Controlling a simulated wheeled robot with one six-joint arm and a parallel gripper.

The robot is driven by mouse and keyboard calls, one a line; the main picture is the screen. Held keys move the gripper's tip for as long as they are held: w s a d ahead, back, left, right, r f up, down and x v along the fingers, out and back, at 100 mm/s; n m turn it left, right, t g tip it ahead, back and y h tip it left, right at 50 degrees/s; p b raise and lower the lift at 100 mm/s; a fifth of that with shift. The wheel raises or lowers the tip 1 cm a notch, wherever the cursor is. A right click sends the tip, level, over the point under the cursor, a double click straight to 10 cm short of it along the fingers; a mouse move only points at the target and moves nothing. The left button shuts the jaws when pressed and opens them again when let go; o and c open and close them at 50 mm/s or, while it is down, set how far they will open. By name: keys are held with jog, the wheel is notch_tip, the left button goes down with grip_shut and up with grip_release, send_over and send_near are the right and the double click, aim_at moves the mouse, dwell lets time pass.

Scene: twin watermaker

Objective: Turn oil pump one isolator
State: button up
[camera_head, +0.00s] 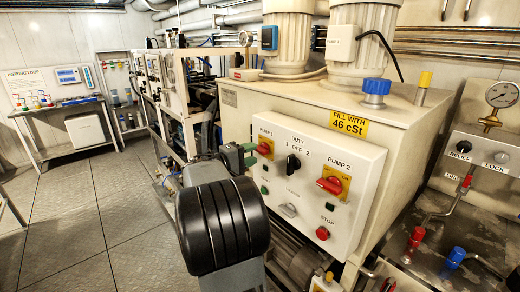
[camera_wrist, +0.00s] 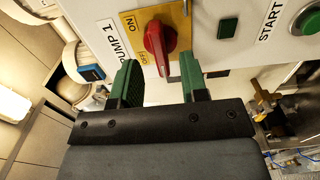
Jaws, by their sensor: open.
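The oil pump one isolator is a red rotary knob (camera_wrist: 156,42) on a yellow plate marked ON and OFF, beside the PUMP 1 label. It also shows in the head view (camera_head: 264,148), at the upper left of the white control panel (camera_head: 310,205). My gripper (camera_wrist: 160,72) has green fingers, open, one on each side of the knob's lower end in the wrist view. I cannot tell whether either finger touches the knob. In the head view my gripper (camera_head: 249,155) is close to the panel face at the knob, partly hidden by my arm.
The panel also carries a black duty selector (camera_head: 293,163), a red pump 2 isolator (camera_head: 330,184), a red stop button (camera_head: 323,233) and a green start button (camera_wrist: 310,19). Pipework and frames stand behind my arm. Open floor (camera_head: 80,225) lies to the left.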

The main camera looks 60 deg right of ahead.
aim_at(258, 151)
jog(key=shift+x, duration=2.1)
grip_shut()
